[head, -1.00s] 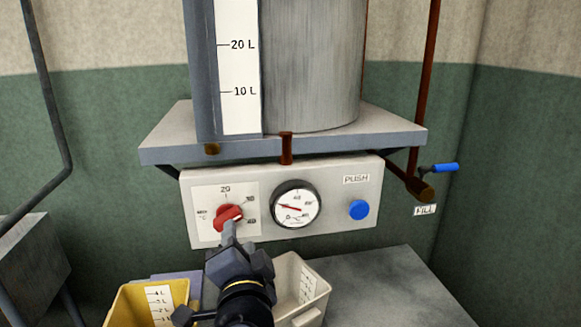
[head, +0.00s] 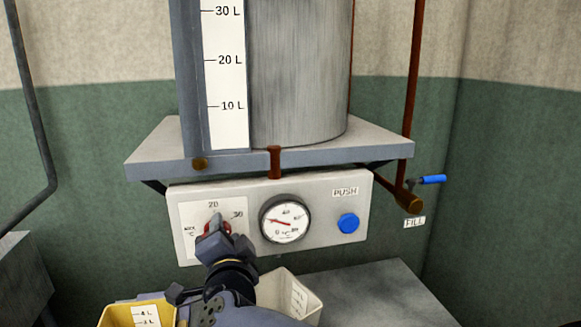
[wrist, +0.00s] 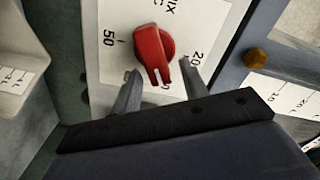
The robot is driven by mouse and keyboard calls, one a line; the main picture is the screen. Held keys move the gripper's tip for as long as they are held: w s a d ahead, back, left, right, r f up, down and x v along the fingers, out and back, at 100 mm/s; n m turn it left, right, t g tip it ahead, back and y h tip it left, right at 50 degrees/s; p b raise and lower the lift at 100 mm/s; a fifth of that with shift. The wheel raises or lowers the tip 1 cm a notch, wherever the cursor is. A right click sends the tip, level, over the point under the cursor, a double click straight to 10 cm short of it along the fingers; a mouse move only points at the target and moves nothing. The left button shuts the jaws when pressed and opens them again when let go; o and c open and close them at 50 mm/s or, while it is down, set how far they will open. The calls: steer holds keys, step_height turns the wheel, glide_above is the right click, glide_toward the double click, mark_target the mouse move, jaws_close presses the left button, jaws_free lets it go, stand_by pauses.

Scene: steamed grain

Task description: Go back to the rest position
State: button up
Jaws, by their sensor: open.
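The red knob (wrist: 153,50) sits on a white dial plate marked MIX °C on the control panel (head: 330,235). In the wrist view its white pointer line aims down between my two fingers, toward the scale between 20 and 50. My gripper (wrist: 158,82) is open and empty, with one finger on each side of the knob's pointer end. I cannot tell whether the fingers touch it. In the head view my gripper (head: 217,225) covers most of the knob.
A round gauge (head: 286,219) and blue PUSH button (head: 349,223) sit right of the knob. A grey tank (head: 300,75) stands on the shelf (head: 390,147) above. A yellow container (head: 115,316) and a white container (head: 300,298) are below. A blue-handled FILL valve (head: 432,179) is at right.

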steer(key=p+v, duration=0.1)
steer(key=v, duration=0.9)
steer(key=w+a+r+n+p, duration=0.1)
steer(key=w+a+n+p, duration=0.2)
steer(key=w+n, duration=0.3)
steer(key=shift+d+p+x, duration=0.4)
steer(key=shift+p+x, duration=0.3)
steer(key=shift+x, duration=1.1)
steer(key=shift+f, duration=0.15)
